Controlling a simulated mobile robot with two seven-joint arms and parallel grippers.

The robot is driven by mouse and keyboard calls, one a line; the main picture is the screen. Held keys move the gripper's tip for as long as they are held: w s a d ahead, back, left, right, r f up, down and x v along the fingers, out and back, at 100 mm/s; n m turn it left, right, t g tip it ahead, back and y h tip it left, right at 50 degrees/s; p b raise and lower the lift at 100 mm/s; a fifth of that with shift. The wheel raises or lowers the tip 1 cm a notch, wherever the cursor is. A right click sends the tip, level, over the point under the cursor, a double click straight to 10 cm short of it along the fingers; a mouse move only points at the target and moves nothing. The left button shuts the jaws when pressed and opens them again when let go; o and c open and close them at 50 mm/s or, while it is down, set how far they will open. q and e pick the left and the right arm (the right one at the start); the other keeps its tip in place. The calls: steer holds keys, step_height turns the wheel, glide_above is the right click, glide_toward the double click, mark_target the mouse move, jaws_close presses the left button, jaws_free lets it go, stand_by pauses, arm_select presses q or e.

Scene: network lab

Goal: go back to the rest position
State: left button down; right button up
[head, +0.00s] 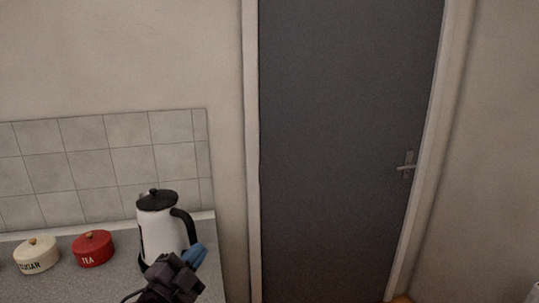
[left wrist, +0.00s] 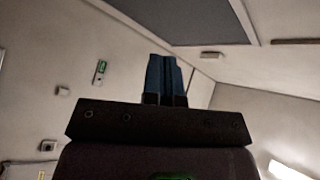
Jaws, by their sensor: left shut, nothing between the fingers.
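My left gripper (head: 194,256) comes in at the bottom of the head view, in front of the white kettle. Its blue fingers also show in the left wrist view (left wrist: 164,76), pressed together with nothing between them. That view looks up past the fingers toward the wall and ceiling. My right gripper is in neither view.
A white kettle (head: 160,232) with a black lid and handle stands on the grey counter (head: 73,284). A red tin (head: 93,250) and a cream tin (head: 38,257) stand left of it. A closed dark door (head: 345,150) is right of the counter.

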arm_select(q)
steer(key=s+a+f+n+g+y, duration=0.2)
steer(key=s+a+f+n+y, duration=0.1)
steer(key=s+f+n, duration=0.1)
steer(key=s+a+f+n+g+y, duration=0.2)
steer(key=s+a+f+n+y, duration=0.1)
steer(key=s+f+n, duration=0.1)
steer(key=s+a+f+n+g+y, duration=0.2)
steer(key=s+a+f+n+y, duration=0.1)
steer(key=a+f+n, duration=0.1)
steer(key=shift+s+a+f, duration=0.1)
steer(key=shift+s+f, duration=0.3)
steer(key=shift+f, duration=0.25)
steer(key=s+a+f+n+g, duration=0.1)
steer(key=s+f+n+g, duration=0.15)
steer(key=s+g, duration=0.45)
steer(key=s+a+f+n+g, duration=0.2)
steer(key=s+f, duration=0.2)
steer(key=s, duration=0.7)
steer(key=w+f+m+t, duration=0.1)
steer(key=w+f+t, duration=0.6)
steer(key=f, duration=0.3)
steer(key=shift+w+d+f+t+h, duration=0.2)
steer(key=shift+d+f+t+h, duration=0.1)
steer(key=shift+t, duration=0.3)
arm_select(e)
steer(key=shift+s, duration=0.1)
